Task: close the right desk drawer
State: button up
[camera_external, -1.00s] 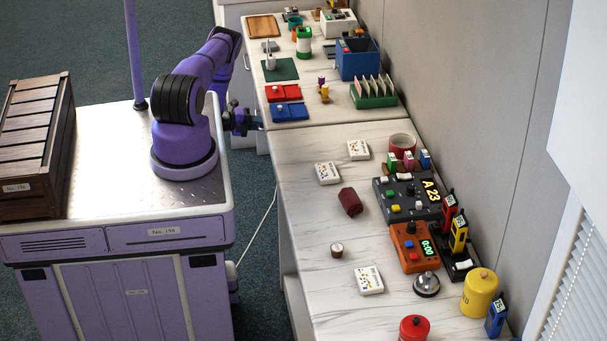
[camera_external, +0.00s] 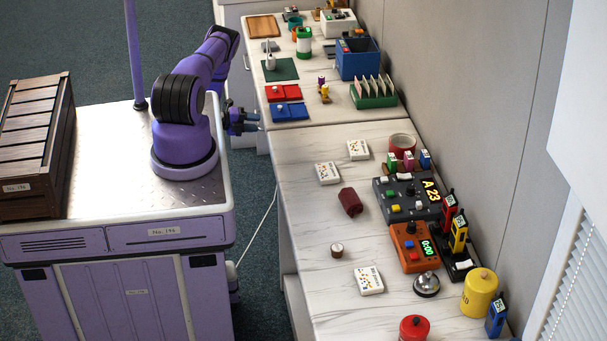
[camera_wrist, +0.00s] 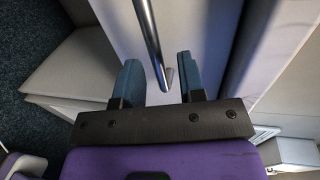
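My gripper (camera_wrist: 160,82) is open, with its two blue fingers apart. A metal bar handle (camera_wrist: 150,40) on a pale front panel (camera_wrist: 185,22) reaches down between the fingers, with a gap on each side. I cannot tell from this view how far the drawer behind that panel is out. In the external view my gripper (camera_external: 254,122) is beside the front edge of the white desk (camera_external: 300,235), close to where two worktops meet. The drawer front there is hidden by the worktop and my arm.
A pale grey box-like piece (camera_wrist: 75,70) stands out at the left in the wrist view. Red and blue trays (camera_external: 285,102) lie on the far worktop near my gripper.

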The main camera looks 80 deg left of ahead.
jog(key=v, duration=0.8)
jog(key=shift+s, duration=0.15)
